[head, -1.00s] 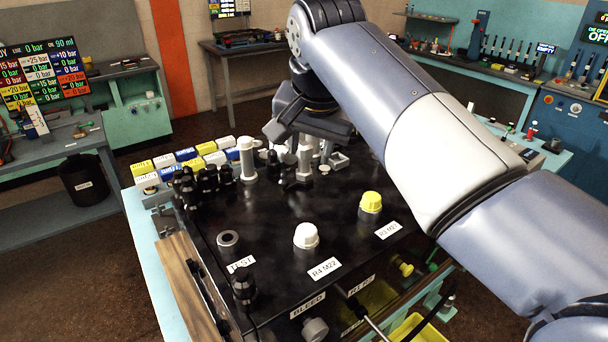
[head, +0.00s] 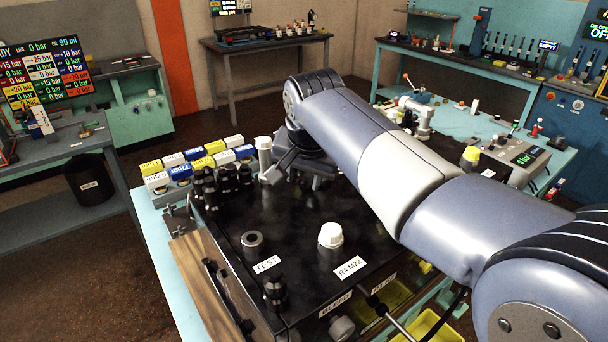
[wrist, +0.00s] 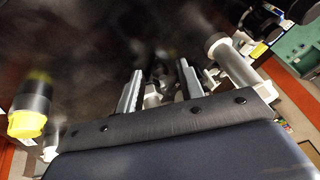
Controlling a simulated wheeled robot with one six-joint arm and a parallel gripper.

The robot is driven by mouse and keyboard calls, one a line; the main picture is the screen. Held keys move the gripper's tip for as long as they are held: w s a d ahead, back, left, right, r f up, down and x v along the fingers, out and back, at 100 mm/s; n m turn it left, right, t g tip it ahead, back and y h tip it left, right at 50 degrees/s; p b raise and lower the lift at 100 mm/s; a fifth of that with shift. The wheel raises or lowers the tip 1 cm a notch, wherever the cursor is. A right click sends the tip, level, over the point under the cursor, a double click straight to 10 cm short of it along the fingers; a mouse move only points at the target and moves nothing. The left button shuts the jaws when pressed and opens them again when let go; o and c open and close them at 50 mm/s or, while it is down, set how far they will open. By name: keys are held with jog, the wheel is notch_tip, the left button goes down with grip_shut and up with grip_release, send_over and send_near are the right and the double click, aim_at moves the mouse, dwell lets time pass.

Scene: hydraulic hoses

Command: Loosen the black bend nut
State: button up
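My gripper (wrist: 160,78) shows in the wrist view with its two grey fingers apart. A dark, blurred fitting and a small pale piece (wrist: 152,98) appear between or just beyond the fingers; I cannot tell whether they touch. I cannot single out the black bend nut with certainty.
A white post (head: 264,158) stands beside my gripper, and a pale post (wrist: 232,62) shows in the wrist view. A white cap (head: 330,235), a ring fitting (head: 252,239) and a black fitting (head: 275,290) stand nearer. Labelled blocks (head: 197,157) line the left back. A yellow cap (wrist: 28,122) is at wrist-view left.

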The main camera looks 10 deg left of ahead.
grip_shut()
jog(key=shift+d+r, duration=0.1)
jog(key=shift+s+d+n+g+y+p, duration=0.15)
jog(key=shift+d+n+g+y+p, duration=0.25)
jog(key=shift+n, duration=0.8)
jog(key=shift+s+d+n+g+y+p, duration=0.15)
jog(key=shift+d+n+y, duration=0.45)
jog(key=shift+n, duration=0.6)
jog(key=shift+d, duration=0.1)
jog(key=shift+o, duration=0.6)
grip_release()
